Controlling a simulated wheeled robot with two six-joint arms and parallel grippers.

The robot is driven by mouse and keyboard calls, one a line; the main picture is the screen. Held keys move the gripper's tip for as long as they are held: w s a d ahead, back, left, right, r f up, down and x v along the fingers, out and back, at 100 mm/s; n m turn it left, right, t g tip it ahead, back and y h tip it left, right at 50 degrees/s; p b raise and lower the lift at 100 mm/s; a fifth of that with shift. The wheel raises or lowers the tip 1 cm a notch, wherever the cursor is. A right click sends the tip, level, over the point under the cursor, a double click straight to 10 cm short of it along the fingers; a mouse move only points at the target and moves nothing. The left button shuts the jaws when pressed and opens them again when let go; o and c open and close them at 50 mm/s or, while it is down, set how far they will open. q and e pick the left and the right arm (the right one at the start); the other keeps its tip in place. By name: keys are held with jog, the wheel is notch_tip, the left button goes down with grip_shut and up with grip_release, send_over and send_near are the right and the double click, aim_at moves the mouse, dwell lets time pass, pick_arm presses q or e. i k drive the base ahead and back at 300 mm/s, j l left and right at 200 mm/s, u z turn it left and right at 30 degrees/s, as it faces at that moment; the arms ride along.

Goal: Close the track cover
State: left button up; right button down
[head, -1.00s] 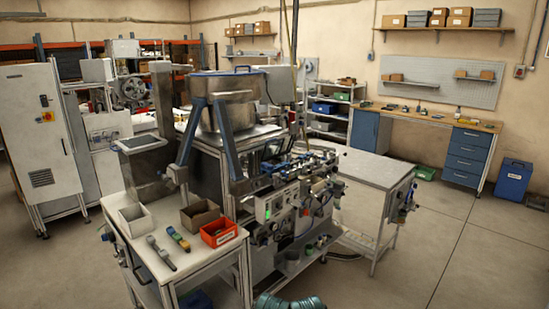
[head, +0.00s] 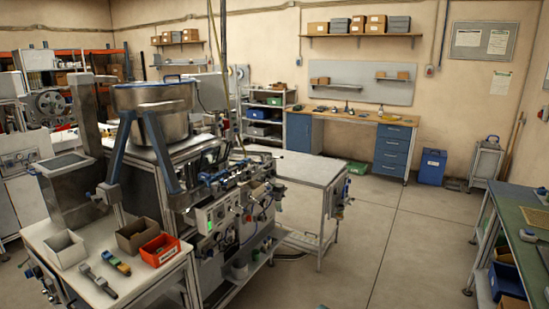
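The tape machine (head: 215,215) stands left of centre, with a large steel bowl (head: 152,112) on top. Two slanted blue struts show in front of the bowl. A row of small mechanisms (head: 230,178) runs along the machine's upper front edge. A track cover is too small to pick out there, and I cannot tell whether it is open or shut.
A white side table with a red bin (head: 160,250), grey bin (head: 65,248) and brown bin (head: 138,236) stands front left. A grey-topped table (head: 310,170) adjoins the machine. A green-topped bench (head: 518,215) stands right. Open floor lies between.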

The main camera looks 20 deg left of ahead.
aim_at(213, 156)
jog(key=j+z, duration=0.45)
jog(key=k+j, duration=0.15)
jog(key=j, duration=0.4)
jog(key=k+j, duration=0.1)
jog(key=j, duration=0.4)
jog(key=k+j, duration=0.15)
jog(key=j, duration=0.4)
jog(key=k+j, duration=0.15)
jog(key=j, duration=0.35)
jog(key=k+j, duration=0.1)
jog(key=j, duration=0.45)
jog(key=k+j, duration=0.15)
jog(key=j, duration=0.4)
jog(key=k+j, duration=0.1)
jog(key=j, duration=0.4)
jog(key=k+j, duration=0.15)
jog(key=j, duration=0.4)
